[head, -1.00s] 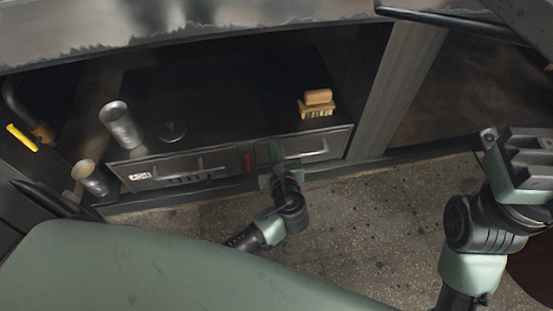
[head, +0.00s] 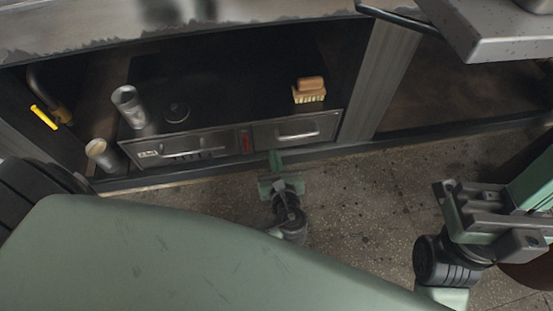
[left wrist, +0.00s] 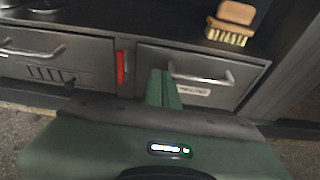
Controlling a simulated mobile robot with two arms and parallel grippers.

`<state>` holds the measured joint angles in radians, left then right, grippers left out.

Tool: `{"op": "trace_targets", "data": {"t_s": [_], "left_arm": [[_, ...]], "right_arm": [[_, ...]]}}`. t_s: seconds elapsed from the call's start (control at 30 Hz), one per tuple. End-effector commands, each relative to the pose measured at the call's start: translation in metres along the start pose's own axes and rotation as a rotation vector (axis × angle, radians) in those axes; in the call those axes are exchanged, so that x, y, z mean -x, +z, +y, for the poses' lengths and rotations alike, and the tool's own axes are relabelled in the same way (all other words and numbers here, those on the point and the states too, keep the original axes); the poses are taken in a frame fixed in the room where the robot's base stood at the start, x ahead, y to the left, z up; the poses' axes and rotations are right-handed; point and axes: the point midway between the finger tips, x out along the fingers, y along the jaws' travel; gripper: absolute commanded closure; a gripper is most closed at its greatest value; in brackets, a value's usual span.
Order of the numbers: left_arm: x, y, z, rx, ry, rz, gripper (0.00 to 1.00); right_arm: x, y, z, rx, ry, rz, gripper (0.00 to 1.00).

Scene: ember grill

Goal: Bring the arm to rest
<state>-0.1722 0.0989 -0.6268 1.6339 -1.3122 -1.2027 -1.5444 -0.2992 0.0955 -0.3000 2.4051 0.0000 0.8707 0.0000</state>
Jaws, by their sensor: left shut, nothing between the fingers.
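My left gripper (head: 276,161) is in the middle of the head view, low in front of the grill cabinet's drawers. Its two green fingers are together with nothing between them. In the left wrist view the closed fingers (left wrist: 164,88) point at the right drawer (left wrist: 205,75), near the left end of its handle; whether they touch it cannot be told, but the head view shows the tips just below the drawer front. My right gripper (head: 490,212) is at the right of the head view, over the floor; its finger opening is not clear.
A wood-backed brush (head: 310,91) sits on the shelf above the right drawer (head: 297,131). A metal cup (head: 128,107) and a round lid (head: 176,112) are at the left, with another container (head: 103,155) lower down. Speckled floor (head: 370,200) is open between the arms.

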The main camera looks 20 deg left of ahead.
Motion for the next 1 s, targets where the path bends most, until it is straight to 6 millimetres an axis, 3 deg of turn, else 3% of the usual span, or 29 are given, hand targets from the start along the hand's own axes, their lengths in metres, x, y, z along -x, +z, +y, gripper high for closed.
{"op": "trace_targets", "data": {"t_s": [0.2, 0.47, 0.57, 0.67, 0.77, 0.9, 1.0], "left_arm": [[0.024, 0.001, 0.000, 0.001, 0.000, 0.001, 1.00], [0.026, 0.000, -0.002, 0.009, -0.005, 0.003, 1.00], [0.025, 0.000, -0.014, 0.093, -0.064, 0.039, 1.00], [0.029, 0.004, -0.047, 0.320, -0.210, 0.134, 1.00], [0.047, 0.029, -0.095, 0.681, -0.430, 0.278, 1.00], [0.095, 0.108, -0.144, 1.230, -0.776, 0.498, 1.00], [0.133, 0.175, -0.151, 1.547, -1.010, 0.638, 1.00]], "right_arm": [[0.000, -0.003, 0.000, -0.003, 0.010, -0.024, 1.00], [0.002, -0.003, 0.000, -0.003, 0.011, -0.026, 1.00], [0.002, -0.003, 0.000, -0.003, 0.011, -0.026, 1.00], [0.002, -0.003, 0.000, -0.003, 0.011, -0.026, 1.00], [0.002, -0.003, 0.000, -0.003, 0.011, -0.026, 1.00], [0.002, -0.003, 0.000, -0.003, 0.011, -0.025, 1.00], [0.002, -0.003, 0.000, -0.003, 0.011, -0.025, 1.00]]}}
